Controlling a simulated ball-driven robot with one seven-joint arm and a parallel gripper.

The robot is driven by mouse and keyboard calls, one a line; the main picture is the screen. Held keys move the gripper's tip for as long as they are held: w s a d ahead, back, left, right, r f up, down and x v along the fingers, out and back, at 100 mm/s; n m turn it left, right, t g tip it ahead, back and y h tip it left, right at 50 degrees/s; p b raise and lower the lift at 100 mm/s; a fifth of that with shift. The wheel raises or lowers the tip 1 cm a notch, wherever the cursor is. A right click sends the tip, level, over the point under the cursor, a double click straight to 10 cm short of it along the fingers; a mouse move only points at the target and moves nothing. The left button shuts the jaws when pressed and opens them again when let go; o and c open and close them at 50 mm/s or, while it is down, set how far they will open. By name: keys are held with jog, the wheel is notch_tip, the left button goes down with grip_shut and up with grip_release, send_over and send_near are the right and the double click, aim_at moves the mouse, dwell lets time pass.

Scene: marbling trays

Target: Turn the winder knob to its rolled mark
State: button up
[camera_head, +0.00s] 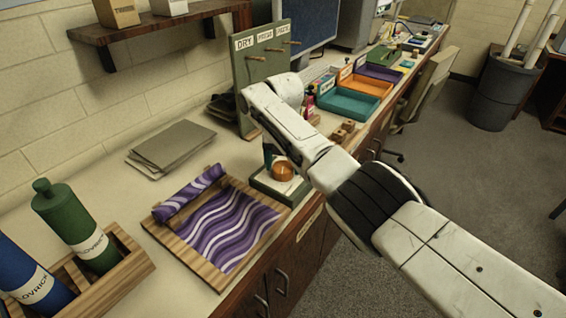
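A round orange-brown knob (283,171) sits on a low green box with a pale top (268,187), near the front edge of the counter; I take it to be the winder knob. A dark upright piece stands just behind the knob. Any marks on the box are too small to read. Left of it, a purple and white wavy sheet (232,226) lies on a wooden board, with a rolled part (190,193) at its left end. My white arm reaches over the counter, close beside the knob and partly covering the box's right side.
A wooden rack (128,262) with green (78,226) and blue (28,277) bottles stands at lower left. Grey sheets (172,146) lie behind the board. A green pegboard (250,72) stands behind my arm. Teal (349,104), orange (366,86) and purple trays line the counter farther back.

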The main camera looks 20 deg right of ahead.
jog(key=c, duration=0.7)
jog(key=shift+c, duration=0.2)
jog(key=shift+m, duration=0.3)
